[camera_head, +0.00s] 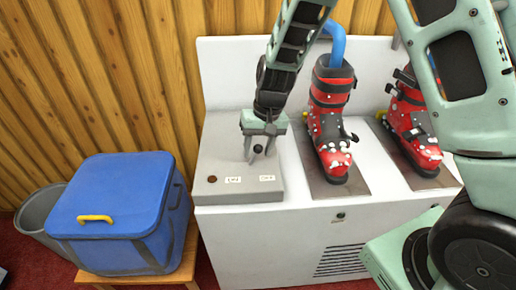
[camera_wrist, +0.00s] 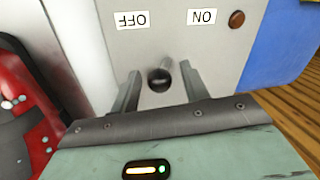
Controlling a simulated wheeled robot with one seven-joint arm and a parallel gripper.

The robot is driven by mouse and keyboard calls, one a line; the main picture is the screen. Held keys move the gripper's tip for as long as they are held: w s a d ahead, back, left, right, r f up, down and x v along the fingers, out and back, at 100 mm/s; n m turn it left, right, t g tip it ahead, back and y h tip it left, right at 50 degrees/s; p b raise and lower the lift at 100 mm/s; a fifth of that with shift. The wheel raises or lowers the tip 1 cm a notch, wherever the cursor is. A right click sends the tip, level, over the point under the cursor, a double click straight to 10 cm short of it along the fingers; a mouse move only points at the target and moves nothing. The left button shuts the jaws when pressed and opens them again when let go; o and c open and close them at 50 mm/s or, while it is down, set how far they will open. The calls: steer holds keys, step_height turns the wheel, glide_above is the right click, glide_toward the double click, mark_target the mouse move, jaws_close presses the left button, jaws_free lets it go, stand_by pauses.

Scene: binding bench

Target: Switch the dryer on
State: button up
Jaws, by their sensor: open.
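The dryer (camera_head: 300,235) is a white cabinet with a grey control box (camera_head: 222,160) on its left end. A lever with a dark ball knob (camera_head: 258,149) stands on the box; the knob also shows in the wrist view (camera_wrist: 160,79). An ON label (camera_wrist: 202,17) and an OFF label (camera_wrist: 129,20) sit on the box, ON on the left in the head view. A dark reddish-brown lamp (camera_head: 212,179) is beside ON and looks unlit. My gripper (camera_head: 260,152) is open, pointing down, with one finger on each side of the knob. I cannot tell whether either finger touches it.
Two red-and-black ski boots (camera_head: 330,120) (camera_head: 412,125) stand on the dryer's dark plates, right of the control box. A blue box with a yellow handle (camera_head: 120,215) rests on a wooden stool (camera_head: 190,262) at left. A grey bin (camera_head: 38,215) stands behind it.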

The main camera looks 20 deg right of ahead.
steer(key=shift+f, duration=0.1)
jaws_close()
steer(key=shift+p, duration=0.4)
steer(key=r+h+p, duration=0.1)
steer(key=p, duration=0.2)
steer(key=shift+w+a, duration=0.1)
steer(key=shift+a, duration=0.25)
steer(key=p, duration=0.1)
steer(key=h+p, duration=0.1)
steer(key=p, duration=0.1)
steer(key=shift+a+r+g, duration=0.15)
steer(key=shift+a+g, duration=0.1)
steer(key=shift+g, duration=0.05)
steer(key=h+p, duration=0.1)
steer(key=p, duration=0.1)
steer(key=a+h+p, duration=0.1)
steer(key=p, duration=0.1)
steer(key=shift+w+a+g+h+p, duration=0.3)
steer(key=shift+w+g+p, duration=0.05)
steer(key=shift+g+p, duration=0.05)
steer(key=shift+w+a+f+g+h, duration=0.25)
steer(key=shift+a+h, duration=0.2)
steer(key=shift+h, duration=0.4)
steer(key=shift+w+a+f+g+h, duration=0.1)
steer(key=shift+a+f+g+h, duration=0.3)
steer(key=shift+h, duration=0.45)
steer(key=shift+a+r, duration=0.1)
